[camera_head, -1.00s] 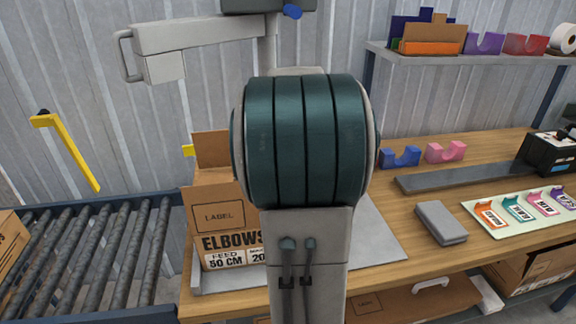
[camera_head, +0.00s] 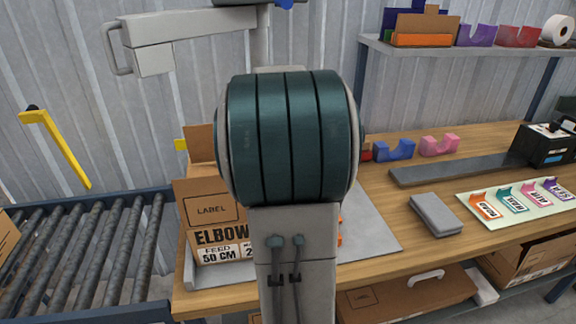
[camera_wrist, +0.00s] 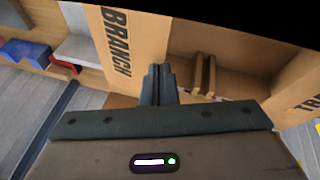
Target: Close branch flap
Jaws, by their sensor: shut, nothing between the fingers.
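The branch flap (camera_wrist: 120,50), brown cardboard with BRANCH printed on it, stands open at the left of the box opening in the wrist view. My gripper (camera_wrist: 158,72) is shut and empty, its fingertips just right of the flap's printed face; I cannot tell whether they touch it. The inside of the box (camera_wrist: 234,52) shows to the right, with brown upright pieces (camera_wrist: 204,74) in it.
Another flap (camera_wrist: 296,92) with partly cut-off lettering stands at the right. The wooden bench (camera_head: 400,253) holds a grey block (camera_head: 436,214), blue (camera_head: 395,150) and pink (camera_head: 439,145) holders and a label sheet (camera_head: 500,212). A roller conveyor (camera_head: 85,250) lies left.

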